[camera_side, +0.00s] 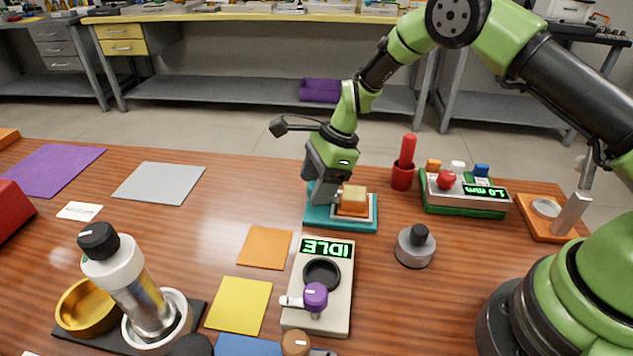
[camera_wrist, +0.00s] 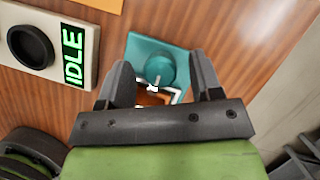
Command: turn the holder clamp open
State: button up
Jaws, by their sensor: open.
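A teal holder (camera_side: 320,220) lies flat on the wooden table under my gripper (camera_side: 326,188). An orange and white frame with a tan block (camera_side: 354,198) on top sits on it. In the wrist view the teal base (camera_wrist: 137,44) carries a round teal knob (camera_wrist: 160,66) with a small pale lever (camera_wrist: 154,83), which I take for the clamp. My gripper (camera_wrist: 160,60) is open, with one finger on each side of the knob. I cannot tell whether the fingers touch it. In the side view my gripper hides the knob.
A beige device (camera_side: 342,285) reading IDLE, with a purple knob (camera_side: 315,295), stands in front. A red-handled tool (camera_side: 407,150) in a cup and a green-based gauge (camera_side: 465,209) stand to the right. A grey weight (camera_side: 415,246) is nearer.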

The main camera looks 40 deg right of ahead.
jog(key=shift+f, duration=0.2)
jog(key=shift+c, duration=0.3)
jog(key=c, duration=0.9)
jog(key=shift+o, duration=0.2)
jog(key=shift+n, duration=0.3)
jog(key=n+g, duration=0.1)
jog(key=n, duration=0.2)
jog(key=n+g, duration=0.1)
jog(key=n, duration=0.2)
jog(key=shift+w+g, duration=0.1)
jog(key=shift+g, duration=0.2)
jog(key=n+g, duration=0.1)
jog(key=n, duration=0.2)
jog(key=n+g+h, duration=0.1)
jog(key=n, duration=0.2)
jog(key=shift+n+h, duration=0.3)
jog(key=shift+n, duration=0.2)
